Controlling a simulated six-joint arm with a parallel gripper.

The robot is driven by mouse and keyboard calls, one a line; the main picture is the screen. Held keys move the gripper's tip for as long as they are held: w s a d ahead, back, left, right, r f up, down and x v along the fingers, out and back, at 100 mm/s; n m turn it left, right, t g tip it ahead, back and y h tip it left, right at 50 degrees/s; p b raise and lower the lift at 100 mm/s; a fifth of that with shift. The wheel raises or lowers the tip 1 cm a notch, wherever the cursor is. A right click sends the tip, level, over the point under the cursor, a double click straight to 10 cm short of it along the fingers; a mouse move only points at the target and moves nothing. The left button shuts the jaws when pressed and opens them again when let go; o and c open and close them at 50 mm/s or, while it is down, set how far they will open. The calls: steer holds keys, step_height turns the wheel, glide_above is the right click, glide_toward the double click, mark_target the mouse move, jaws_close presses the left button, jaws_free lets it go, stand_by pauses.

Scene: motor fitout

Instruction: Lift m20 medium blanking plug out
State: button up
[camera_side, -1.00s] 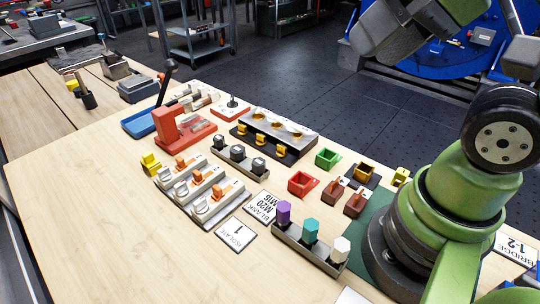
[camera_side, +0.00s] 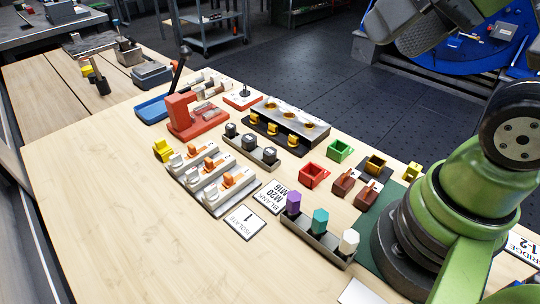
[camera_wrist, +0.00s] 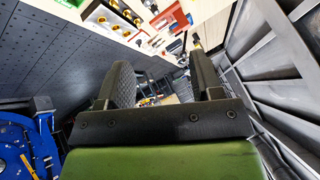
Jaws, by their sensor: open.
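A grey rack (camera_side: 262,160) holds three dark round-topped plugs, the middle one (camera_side: 249,142) among them, mid-table in the side view. A card (camera_side: 278,195) reading BLANK M20 M16 lies near its front end. A second rack (camera_side: 316,243) holds purple (camera_side: 293,203), teal (camera_side: 320,221) and white (camera_side: 348,241) hexagonal pieces. I cannot tell for sure which piece is the M20 medium plug. My gripper (camera_wrist: 165,75) shows in the wrist view with two dark fingers wide apart and nothing between them. It is away from the racks; its fingertips are not clear in the side view.
White switch blocks with orange parts (camera_side: 208,166) stand left of the dark plugs. A silver block with yellow parts (camera_side: 290,118) stands behind them. Red (camera_side: 314,175) and green (camera_side: 340,150) open boxes are to the right. The table's front left (camera_side: 120,230) is bare.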

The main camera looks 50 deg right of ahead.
steer(key=w+f+g, duration=0.1)
steer(key=w+g, duration=0.1)
steer(key=w, duration=0.4)
steer(key=n+g+h, duration=0.2)
steer(key=n+g, duration=0.2)
steer(key=g, duration=0.1)
glide_above(270, 151)
step_height(270, 151, down, 23)
steer(key=shift+f, duration=0.1)
step_height(270, 151, down, 6)
steer(key=shift+r, duration=0.2)
steer(key=c, duration=1)
